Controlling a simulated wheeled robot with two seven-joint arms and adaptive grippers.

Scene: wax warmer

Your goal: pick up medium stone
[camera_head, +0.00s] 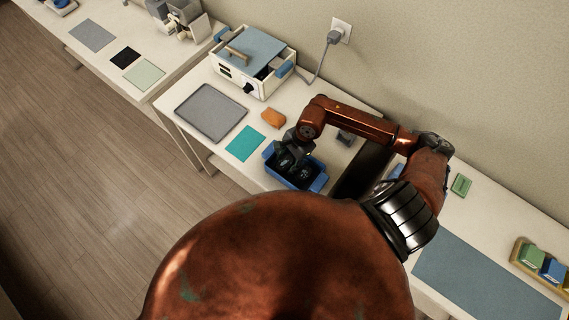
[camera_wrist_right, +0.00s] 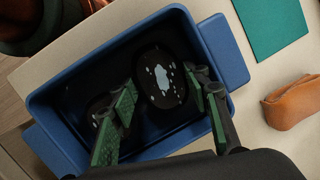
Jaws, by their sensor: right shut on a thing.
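The blue bin (camera_head: 318,183) stands at the front of the white table, and it fills much of the right wrist view (camera_wrist_right: 211,42). Two dark stones with pale speckles lie in its area. The medium stone (camera_wrist_right: 163,78) is the rounder, fully shown one, between the finger pads of my right gripper (camera_wrist_right: 165,110). A second stone (camera_wrist_right: 97,108) is partly hidden behind the left finger. My right gripper (camera_head: 290,158) reaches down into the bin and is shut on the medium stone. I cannot tell whether the stone is off the bin floor. My left gripper is not in view.
A teal mat (camera_head: 244,143), an orange-brown pouch-like object (camera_head: 273,117) and a grey tray (camera_head: 211,111) lie left of the bin. A white box with a blue lid (camera_head: 247,63) stands behind. A blue-grey mat (camera_head: 480,280) covers the table at right.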

